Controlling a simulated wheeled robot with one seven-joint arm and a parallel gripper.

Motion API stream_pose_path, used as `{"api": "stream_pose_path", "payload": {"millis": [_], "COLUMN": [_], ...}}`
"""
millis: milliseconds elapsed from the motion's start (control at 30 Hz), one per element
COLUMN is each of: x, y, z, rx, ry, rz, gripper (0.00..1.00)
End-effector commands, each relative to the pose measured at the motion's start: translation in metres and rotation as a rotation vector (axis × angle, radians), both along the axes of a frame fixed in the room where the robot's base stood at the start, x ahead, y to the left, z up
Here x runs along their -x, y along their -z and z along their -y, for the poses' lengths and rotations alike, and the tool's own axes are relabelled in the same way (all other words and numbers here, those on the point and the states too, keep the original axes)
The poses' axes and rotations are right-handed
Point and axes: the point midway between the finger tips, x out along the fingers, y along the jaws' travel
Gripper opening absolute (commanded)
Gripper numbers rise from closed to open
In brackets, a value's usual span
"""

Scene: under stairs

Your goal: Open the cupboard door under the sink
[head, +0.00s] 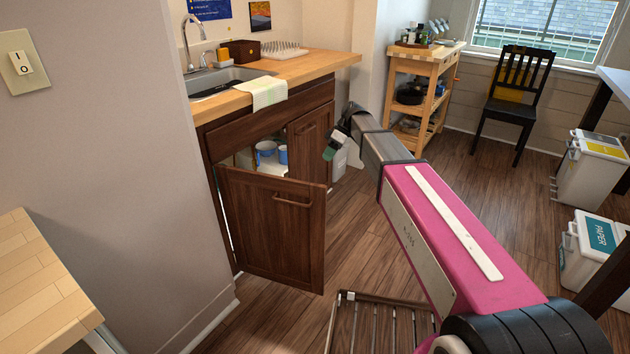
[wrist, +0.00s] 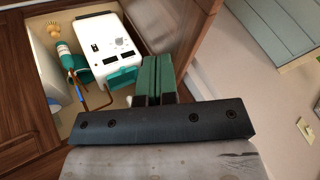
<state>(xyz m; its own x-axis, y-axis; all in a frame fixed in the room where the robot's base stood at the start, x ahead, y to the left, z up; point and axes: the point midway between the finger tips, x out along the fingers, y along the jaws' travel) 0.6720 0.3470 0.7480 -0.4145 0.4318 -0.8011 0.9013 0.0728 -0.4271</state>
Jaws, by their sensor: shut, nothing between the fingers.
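The cupboard under the sink shows in the head view. Its left door (head: 272,230) is dark wood with a bar handle (head: 293,202) and stands swung well out from the cabinet. The right door (head: 308,140) looks closed, partly hidden behind the left door and my arm. My gripper (head: 332,148) is in front of and to the right of the opening, apart from the left door's handle. In the wrist view my green fingertips (wrist: 158,75) are together and empty, with the lit cupboard interior (wrist: 45,55) beyond them.
The wrist view shows a white device (wrist: 108,45) and a bottle (wrist: 68,55) there. A slatted wooden rack (head: 375,325) lies low in front. A towel (head: 262,92) hangs over the counter edge. Bins (head: 592,165) stand right.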

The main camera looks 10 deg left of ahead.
Motion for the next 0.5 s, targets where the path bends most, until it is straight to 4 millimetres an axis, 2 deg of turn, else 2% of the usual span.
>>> {"api": "stream_pose_path", "payload": {"millis": [167,500], "x": [0.006,0.032], "y": [0.009,0.057], "z": [-0.008,-0.034], "rx": [-0.009,-0.007], "ry": [-0.015,-0.012], "rz": [0.000,0.000], "gripper": [0.00,0.00]}}
